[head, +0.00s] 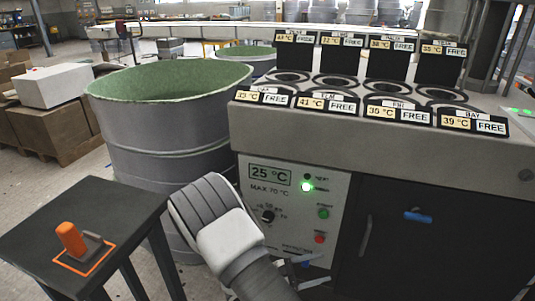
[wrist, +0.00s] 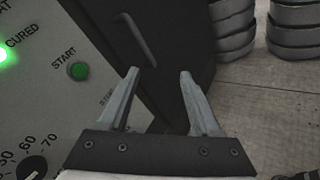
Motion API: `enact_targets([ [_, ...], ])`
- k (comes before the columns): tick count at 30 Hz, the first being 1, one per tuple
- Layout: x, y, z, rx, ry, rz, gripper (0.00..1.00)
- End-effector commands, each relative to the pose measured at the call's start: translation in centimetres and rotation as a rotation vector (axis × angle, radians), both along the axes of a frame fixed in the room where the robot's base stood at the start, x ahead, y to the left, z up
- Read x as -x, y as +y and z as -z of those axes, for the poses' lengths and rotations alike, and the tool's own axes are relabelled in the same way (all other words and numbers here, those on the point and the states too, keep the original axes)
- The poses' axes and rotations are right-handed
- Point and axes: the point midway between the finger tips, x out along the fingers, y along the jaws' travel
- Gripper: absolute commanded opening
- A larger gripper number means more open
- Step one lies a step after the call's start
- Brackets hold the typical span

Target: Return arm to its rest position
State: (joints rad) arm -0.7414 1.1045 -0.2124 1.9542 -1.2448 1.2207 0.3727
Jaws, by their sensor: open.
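My gripper (wrist: 160,105) shows in the wrist view with its two fingers spread apart and nothing between them. It is in front of the machine's lower part, near the control panel (wrist: 60,90) and the dark door (wrist: 150,35). The panel reads 25 °C, MAX 70 °C, with a green light lit.
A small dark table (head: 100,215) at left holds an orange-handled tool (head: 72,240) in an orange outline. A large grey drum (head: 165,150) with a green inside stands behind it. The machine top (head: 350,120) has several round wells with temperature and FREE labels.

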Motion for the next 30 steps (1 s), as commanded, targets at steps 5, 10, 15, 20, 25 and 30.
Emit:
enact_targets([
  [5,1.4,-1.4,-4.5,-0.165,-0.057,0.187,0.65],
  [10,3.2,-2.5,-8.1,-0.323,-0.11,0.344,0.65],
  [15,5.3,-3.3,-11.5,-0.489,-0.171,0.484,0.65],
  [20,7.3,-3.6,-14.5,-0.65,-0.234,0.597,0.65],
  [25,9.5,-3.7,-17.5,-0.824,-0.309,0.697,0.65],
  [30,11.7,-3.5,-20.4,-0.999,-0.393,0.774,0.65],
])
